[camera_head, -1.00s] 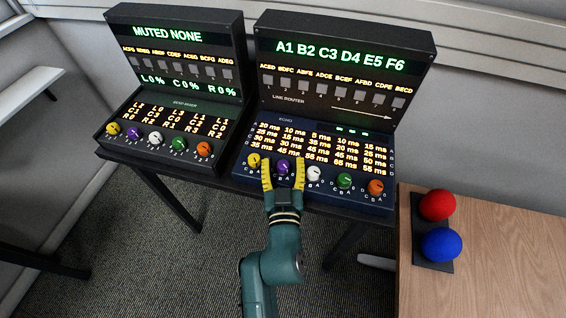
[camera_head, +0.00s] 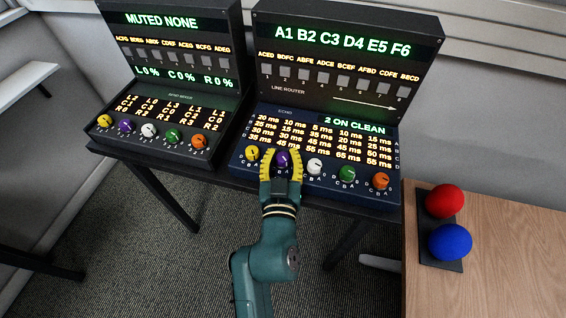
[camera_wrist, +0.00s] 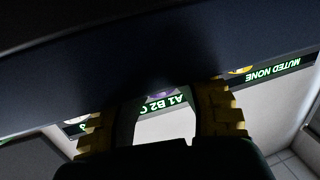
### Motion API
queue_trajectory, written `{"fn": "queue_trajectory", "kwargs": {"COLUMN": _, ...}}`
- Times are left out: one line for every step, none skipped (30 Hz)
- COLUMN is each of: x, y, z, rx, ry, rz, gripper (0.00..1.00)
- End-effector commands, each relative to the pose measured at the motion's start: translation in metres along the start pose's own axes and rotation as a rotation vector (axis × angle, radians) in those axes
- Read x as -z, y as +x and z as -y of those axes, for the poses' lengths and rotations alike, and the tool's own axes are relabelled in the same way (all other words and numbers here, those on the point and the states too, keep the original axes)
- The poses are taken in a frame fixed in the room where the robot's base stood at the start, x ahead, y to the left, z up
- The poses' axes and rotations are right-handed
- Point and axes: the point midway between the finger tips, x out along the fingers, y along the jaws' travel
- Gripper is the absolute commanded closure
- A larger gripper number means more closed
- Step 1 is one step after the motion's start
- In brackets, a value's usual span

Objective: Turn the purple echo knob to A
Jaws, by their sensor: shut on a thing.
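The purple echo knob (camera_head: 282,160) is on the front panel of the blue echo console (camera_head: 345,192), second from the left. My gripper (camera_head: 282,164) has its yellow fingers shut on the knob, one on each side. The fingers hide most of the letters around the knob, so I cannot tell which letter it points to. The echo display (camera_head: 354,126) reads "2 ON CLEAN". In the wrist view the yellow fingers (camera_wrist: 165,115) stand either side of a small purple patch, the knob (camera_wrist: 160,92), mostly in shadow.
A yellow knob (camera_head: 252,153) sits close left of my gripper and a white knob (camera_head: 315,167) close right. Green (camera_head: 347,174) and orange (camera_head: 380,181) knobs are further right. A second console (camera_head: 165,165) stands left. Red (camera_head: 444,201) and blue (camera_head: 450,242) balls are on the wooden table.

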Motion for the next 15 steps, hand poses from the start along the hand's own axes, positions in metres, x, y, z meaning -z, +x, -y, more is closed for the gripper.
{"fn": "queue_trajectory", "kwargs": {"x": -0.0113, "y": 0.0001, "z": 0.0028, "rx": -0.015, "ry": 0.001, "rz": -0.006, "gripper": 1.00}}
{"fn": "queue_trajectory", "kwargs": {"x": -0.0119, "y": -0.0002, "z": 0.0025, "rx": -0.027, "ry": 0.002, "rz": -0.004, "gripper": 1.00}}
{"fn": "queue_trajectory", "kwargs": {"x": -0.0123, "y": -0.0006, "z": 0.0024, "rx": -0.044, "ry": 0.002, "rz": -0.003, "gripper": 1.00}}
{"fn": "queue_trajectory", "kwargs": {"x": -0.0119, "y": -0.0008, "z": 0.0024, "rx": -0.058, "ry": 0.003, "rz": -0.002, "gripper": 1.00}}
{"fn": "queue_trajectory", "kwargs": {"x": -0.0113, "y": -0.0009, "z": 0.0023, "rx": -0.072, "ry": 0.005, "rz": -0.002, "gripper": 1.00}}
{"fn": "queue_trajectory", "kwargs": {"x": -0.0108, "y": -0.0011, "z": 0.0018, "rx": -0.092, "ry": 0.004, "rz": 0.000, "gripper": 1.00}}
{"fn": "queue_trajectory", "kwargs": {"x": -0.0101, "y": -0.0011, "z": 0.0017, "rx": -0.106, "ry": 0.005, "rz": 0.001, "gripper": 1.00}}
{"fn": "queue_trajectory", "kwargs": {"x": -0.0093, "y": -0.0010, "z": 0.0018, "rx": -0.120, "ry": 0.005, "rz": 0.002, "gripper": 1.00}}
{"fn": "queue_trajectory", "kwargs": {"x": -0.0086, "y": -0.0012, "z": 0.0015, "rx": -0.137, "ry": 0.005, "rz": 0.005, "gripper": 1.00}}
{"fn": "queue_trajectory", "kwargs": {"x": -0.0077, "y": -0.0014, "z": 0.0013, "rx": -0.147, "ry": 0.006, "rz": 0.005, "gripper": 1.00}}
{"fn": "queue_trajectory", "kwargs": {"x": -0.0067, "y": -0.0017, "z": 0.0006, "rx": -0.158, "ry": 0.006, "rz": 0.006, "gripper": 1.00}}
{"fn": "queue_trajectory", "kwargs": {"x": -0.0051, "y": -0.0019, "z": 0.0003, "rx": -0.167, "ry": 0.007, "rz": 0.006, "gripper": 1.00}}
{"fn": "queue_trajectory", "kwargs": {"x": -0.0043, "y": -0.0021, "z": -0.0001, "rx": -0.172, "ry": 0.007, "rz": 0.007, "gripper": 1.00}}
{"fn": "queue_trajectory", "kwargs": {"x": -0.0036, "y": -0.0023, "z": -0.0004, "rx": -0.177, "ry": 0.007, "rz": 0.008, "gripper": 1.00}}
{"fn": "queue_trajectory", "kwargs": {"x": -0.0027, "y": -0.0025, "z": -0.0007, "rx": -0.180, "ry": 0.008, "rz": 0.009, "gripper": 1.00}}
